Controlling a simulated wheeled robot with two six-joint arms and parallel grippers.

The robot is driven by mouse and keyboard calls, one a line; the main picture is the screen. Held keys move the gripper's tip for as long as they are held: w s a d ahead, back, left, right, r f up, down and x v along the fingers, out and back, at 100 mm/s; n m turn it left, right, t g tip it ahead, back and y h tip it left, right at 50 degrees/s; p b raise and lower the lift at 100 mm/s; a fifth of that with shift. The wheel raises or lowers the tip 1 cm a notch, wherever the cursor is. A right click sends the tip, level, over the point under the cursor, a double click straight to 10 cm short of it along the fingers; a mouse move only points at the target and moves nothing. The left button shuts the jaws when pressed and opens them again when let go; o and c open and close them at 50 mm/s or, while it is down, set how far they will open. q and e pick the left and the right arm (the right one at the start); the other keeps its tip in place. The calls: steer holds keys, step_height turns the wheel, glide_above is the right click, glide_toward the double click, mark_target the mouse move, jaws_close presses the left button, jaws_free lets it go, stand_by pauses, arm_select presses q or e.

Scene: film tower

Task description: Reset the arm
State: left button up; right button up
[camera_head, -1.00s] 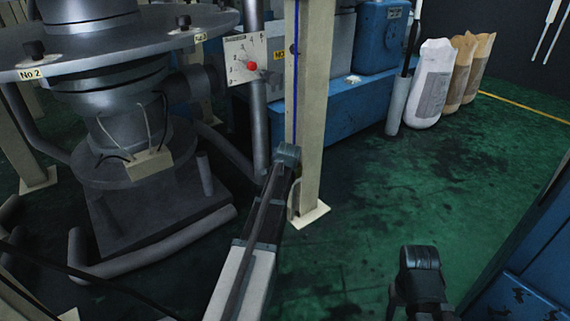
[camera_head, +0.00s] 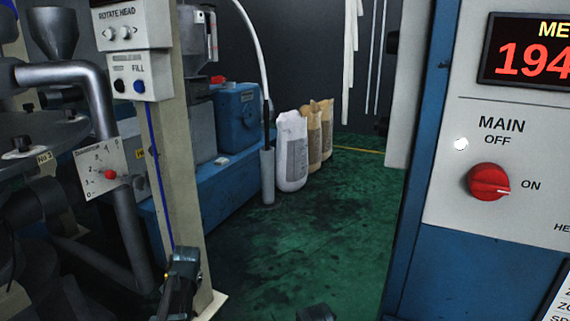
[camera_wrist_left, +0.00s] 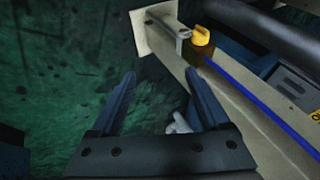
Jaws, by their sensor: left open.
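A cream post (camera_wrist_left: 225,80) with a blue stripe runs close by on the right of the gripper. In the head view, the dark end of my left arm (camera_head: 183,270) shows at the lower left, in front of the foot of this post (camera_head: 168,150). Only a dark top of my right arm (camera_head: 316,312) shows at the bottom edge; its gripper is hidden.
A blue cabinet (camera_head: 470,255) with a red MAIN knob (camera_head: 488,181) and red display stands close on the right. Grey machinery (camera_head: 85,85) fills the left. Sacks (camera_head: 292,150) stand at the back. Green floor (camera_head: 300,235) is open between. A yellow cap (camera_wrist_left: 201,36) sits by the post.

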arm_select(q)
steer(key=s+d+r+g+h+p, duration=0.1)
steer(key=s+d+r+g+p, duration=0.15)
steer(key=s+d, duration=0.7)
steer(key=s+d+r+n+g+p, duration=0.15)
steer(key=s+d+p, duration=0.25)
steer(key=s+d, duration=0.55)
steer(key=s+d+r+g+h+p, duration=0.1)
steer(key=s+d+r+g+p, duration=0.15)
steer(key=s+d, duration=0.7)
step_height(320, 180, up, 38)
steer(key=p, duration=3.7)
steer(key=shift+w+d+p, duration=0.2)
steer(key=shift+w+p, duration=0.05)
steer(key=shift+p, duration=0.1)
steer(key=shift+a+f, duration=0.1)
steer(key=shift+a, duration=0.05)
